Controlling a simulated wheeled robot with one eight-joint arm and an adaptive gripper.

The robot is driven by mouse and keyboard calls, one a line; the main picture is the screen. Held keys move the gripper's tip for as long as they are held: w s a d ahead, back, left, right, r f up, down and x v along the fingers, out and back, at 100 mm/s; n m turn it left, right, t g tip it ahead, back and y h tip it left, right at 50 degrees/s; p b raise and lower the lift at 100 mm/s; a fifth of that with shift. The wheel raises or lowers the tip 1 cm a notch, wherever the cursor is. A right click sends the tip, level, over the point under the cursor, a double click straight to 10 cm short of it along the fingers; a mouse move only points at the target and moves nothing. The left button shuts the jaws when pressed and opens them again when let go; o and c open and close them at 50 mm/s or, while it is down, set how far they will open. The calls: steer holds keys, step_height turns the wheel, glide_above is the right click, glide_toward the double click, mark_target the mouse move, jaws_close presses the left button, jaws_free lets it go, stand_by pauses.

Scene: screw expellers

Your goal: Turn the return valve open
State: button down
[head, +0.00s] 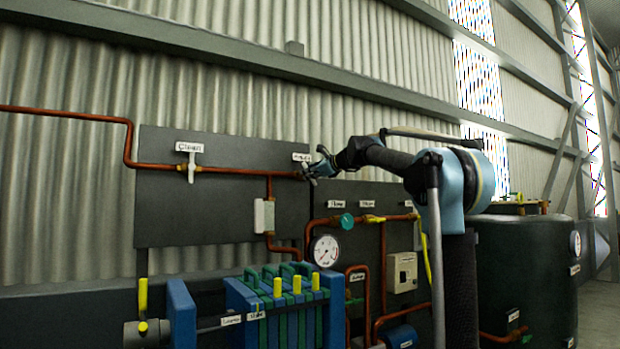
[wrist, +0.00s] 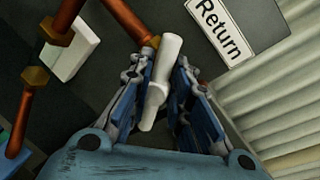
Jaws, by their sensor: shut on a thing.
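The return valve has a white lever handle (wrist: 167,52) on a copper pipe, next to a white "Return" label (wrist: 222,27) in the wrist view. My gripper (wrist: 158,82) has its blue-and-grey fingers on both sides of the handle and is shut on it. In the head view my gripper (head: 314,170) is at the right end of the upper copper pipe, just below the small label (head: 301,157). There the gripper hides most of the valve, so the handle's angle is hard to tell.
Another valve with a white handle (head: 191,167), labelled "Clean", is on the same pipe to the left. A pressure gauge (head: 325,250), a blue-and-green filter press (head: 270,305) and a dark tank (head: 525,270) stand lower down. A white box (wrist: 72,48) is near the gripper.

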steer(key=n, duration=0.3)
steer(key=shift+s+a+f+h, duration=0.2)
steer(key=shift+s+a+h, duration=0.05)
steer(key=shift+h, duration=0.15)
steer(key=shift+f+n+t+h, duration=0.15)
steer(key=shift+n+h, duration=0.2)
steer(key=shift+n, duration=0.5)
steer(key=shift+f+n+t+h, duration=0.15)
steer(key=shift+n+h, duration=0.2)
steer(key=shift+n, duration=0.5)
steer(key=c, duration=1.6)
jaws_free()
steer(key=shift+a, duration=0.15)
steer(key=shift+r, duration=0.1)
steer(key=shift+s+d+r, duration=0.15)
steer(key=shift+s+d, duration=0.1)
steer(key=shift+d, duration=0.15)
steer(key=v, duration=1.1)
